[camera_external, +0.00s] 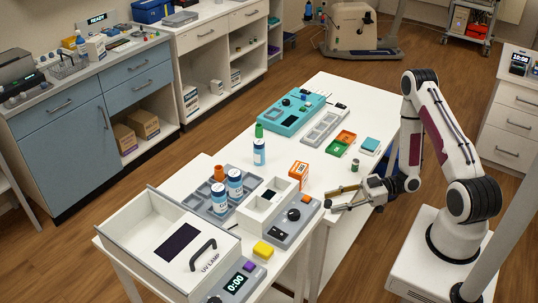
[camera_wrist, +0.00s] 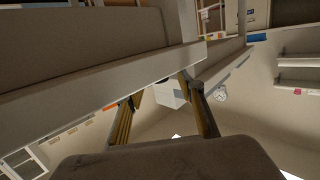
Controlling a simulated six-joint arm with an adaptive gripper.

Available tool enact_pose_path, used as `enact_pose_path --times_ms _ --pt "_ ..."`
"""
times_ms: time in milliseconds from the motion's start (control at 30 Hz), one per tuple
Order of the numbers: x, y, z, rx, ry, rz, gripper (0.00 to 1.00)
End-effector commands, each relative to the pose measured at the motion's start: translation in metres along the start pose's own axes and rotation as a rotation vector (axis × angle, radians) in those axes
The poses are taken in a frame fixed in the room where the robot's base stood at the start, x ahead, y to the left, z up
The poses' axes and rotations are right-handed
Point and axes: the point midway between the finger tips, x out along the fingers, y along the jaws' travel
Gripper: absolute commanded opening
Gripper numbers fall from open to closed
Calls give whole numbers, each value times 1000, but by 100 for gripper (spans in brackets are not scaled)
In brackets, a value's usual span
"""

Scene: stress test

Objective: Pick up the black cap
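I cannot make out the black cap for certain. A small dark piece (camera_external: 269,194) lies in the white open box on the grey device, and a round black knob-like piece (camera_external: 294,214) is on that device's face. Either is too small to identify. My gripper (camera_external: 331,200) is at the table's right edge, right of the grey device, with its fingers apart and nothing seen between them. In the wrist view my gripper (camera_wrist: 165,91) also shows its two brass-coloured fingers spread. No cap shows there.
A UV lamp box (camera_external: 163,213) fills the near end.

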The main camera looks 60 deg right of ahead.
Motion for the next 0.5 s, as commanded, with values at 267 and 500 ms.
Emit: enact_pose_path --times_ms 267,500 --pt "11 0 0 0 -1 1 38" --pt "12 0 0 0 0 1 38"
